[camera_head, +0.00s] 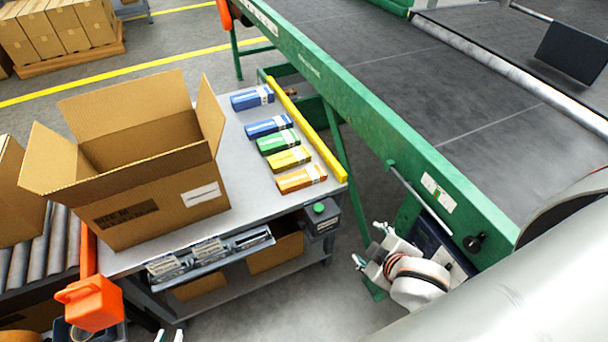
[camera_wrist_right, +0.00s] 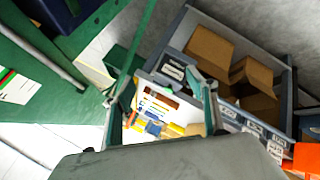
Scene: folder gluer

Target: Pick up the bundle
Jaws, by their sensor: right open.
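Several bundles lie in a row on the grey table, right of the big open box, in the head view: a blue bundle (camera_head: 252,97) at the back, a second blue bundle (camera_head: 269,126), a green bundle (camera_head: 278,141), a yellow bundle (camera_head: 288,159) and an orange bundle (camera_head: 301,179) nearest. Which one is meant cannot be told. My right gripper (camera_head: 370,244) is open and empty, right of the table's near corner and apart from the bundles. In the right wrist view its fingers (camera_wrist_right: 153,92) are spread, with the tabletop beyond. My left gripper (camera_head: 169,336) shows only its separated fingertips at the bottom edge.
A large open cardboard box (camera_head: 160,210) stands on the table (camera_head: 245,205). A yellow bar (camera_head: 307,130) runs along the table's right edge. The green conveyor frame (camera_head: 400,135) stands beyond it. An orange part (camera_head: 90,302) and rollers (camera_head: 38,250) are at left.

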